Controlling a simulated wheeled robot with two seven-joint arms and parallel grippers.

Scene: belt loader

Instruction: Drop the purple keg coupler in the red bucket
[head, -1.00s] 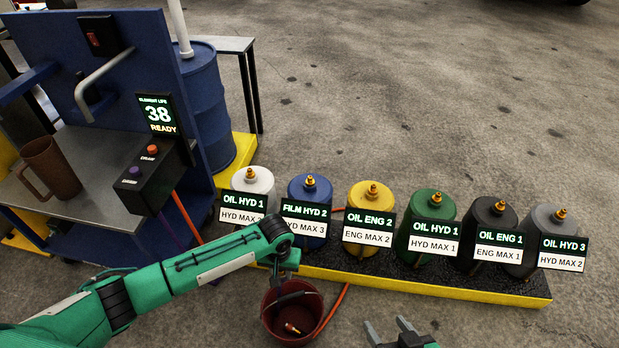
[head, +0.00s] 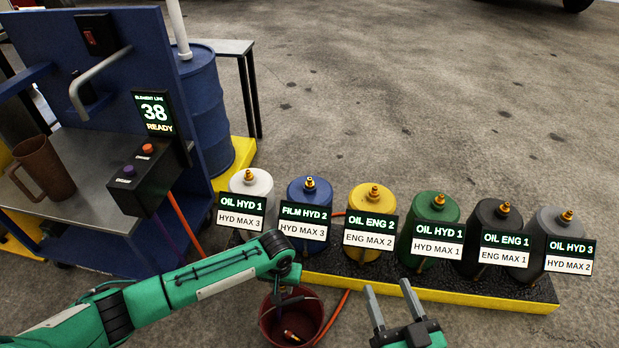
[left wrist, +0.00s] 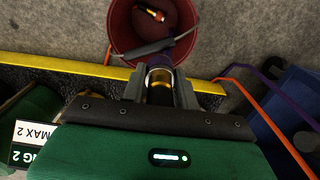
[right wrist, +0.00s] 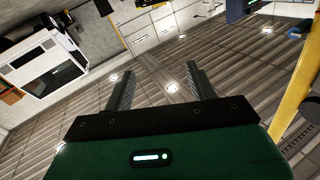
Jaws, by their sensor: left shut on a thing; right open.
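The red bucket (head: 266,325) stands on the floor in front of the drip tray, and shows from above in the left wrist view (left wrist: 122,38). A red-orange coupler with a brass tip (left wrist: 153,14) lies in it. My left gripper (head: 285,292) points down at the bucket. In the left wrist view its fingers (left wrist: 160,80) are shut on the purple keg coupler (left wrist: 166,60), with a pale ring and brass part between them; its far end overlaps the bucket's near side. Its exact height is unclear. My right gripper (head: 388,288) is open and empty, also in the right wrist view (right wrist: 155,75).
Several labelled canisters (head: 372,205) stand on the yellow-edged tray (head: 440,294) behind the bucket. An orange hose (head: 334,315) runs beside the bucket. At left are a bench with a control box (head: 142,180), a brown mug (head: 45,168) and a blue drum (head: 205,110).

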